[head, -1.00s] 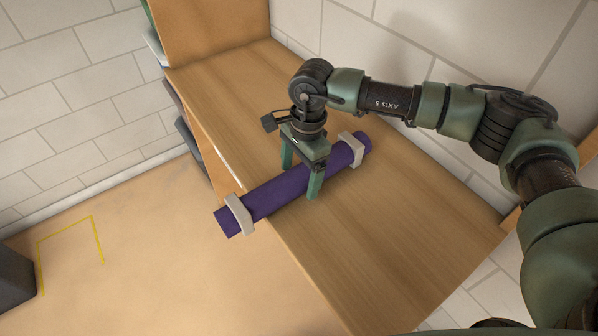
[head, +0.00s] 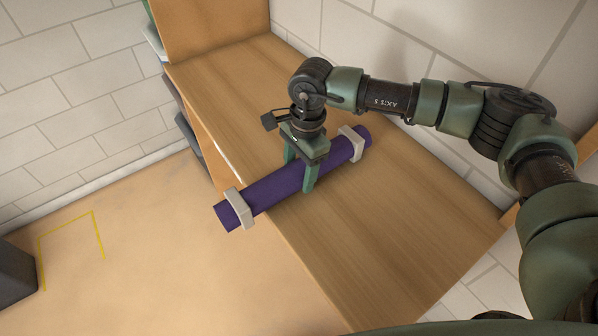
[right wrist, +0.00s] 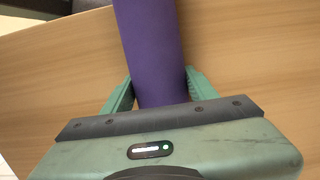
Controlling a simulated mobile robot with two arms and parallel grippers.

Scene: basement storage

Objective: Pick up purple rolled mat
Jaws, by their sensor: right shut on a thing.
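The purple rolled mat (head: 278,186) lies slantwise across the wooden shelf top, with a pale band near each end. Its lower left end sticks out past the shelf's front edge. My right gripper (head: 300,172) is over the middle of the mat, pointing down, with one finger on each side. It is shut on the mat. In the right wrist view the mat (right wrist: 150,50) runs between the two green fingers. I cannot tell whether the mat is clear of the surface. My left gripper is not in view.
The wooden surface (head: 390,230) is bare around the mat. A taller wooden panel (head: 210,28) stands at its far end. A white block wall (head: 450,40) runs behind it. The floor at left has a yellow marking (head: 95,225) and a dark object (head: 15,272).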

